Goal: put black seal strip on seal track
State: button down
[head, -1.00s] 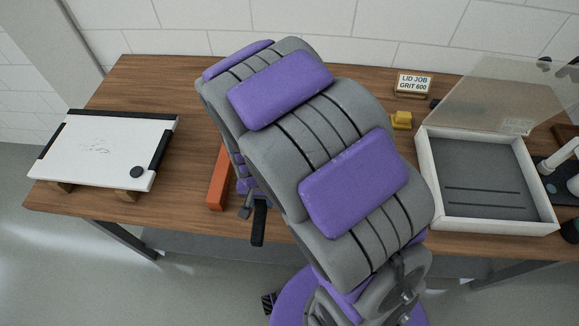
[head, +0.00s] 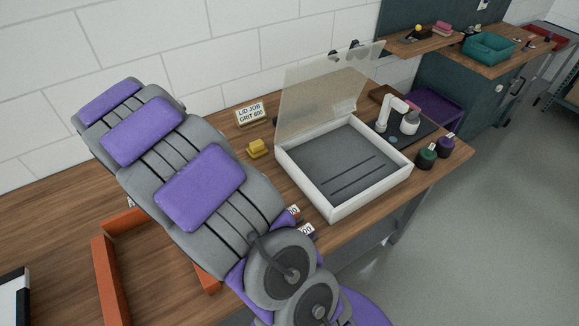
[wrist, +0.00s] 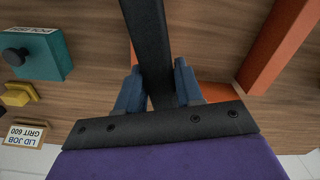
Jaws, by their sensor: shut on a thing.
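My gripper (wrist: 158,75) shows in the wrist view, its two blue-grey fingers closed around a long black strip (wrist: 146,32). The strip runs between the fingers and out past the top edge of that view, above the wooden table. The gripper and strip are hidden behind my arm in the head view. I cannot clearly identify the seal track. A white box (head: 374,193) with a raised translucent lid (head: 318,95) stands right of my arm; its grey floor has two dark lines (head: 353,176). A white panel with a dark edge (head: 14,297) is cut off at the lower left.
An orange frame (head: 104,270) lies near my arm. A yellow block (head: 257,149) and a "LID JOB GRIT 600" sign (head: 250,113) stand behind. A white device (head: 393,112) and jars (head: 426,156) are right of the box. A teal block (wrist: 38,56) shows in the wrist view.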

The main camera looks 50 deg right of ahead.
aim_at(356, 174)
jog(key=z, duration=0.5)
jog(key=l+z, duration=0.1)
jog(key=z, duration=1.85)
jog(key=i+z, duration=0.1)
jog(key=z, duration=0.4)
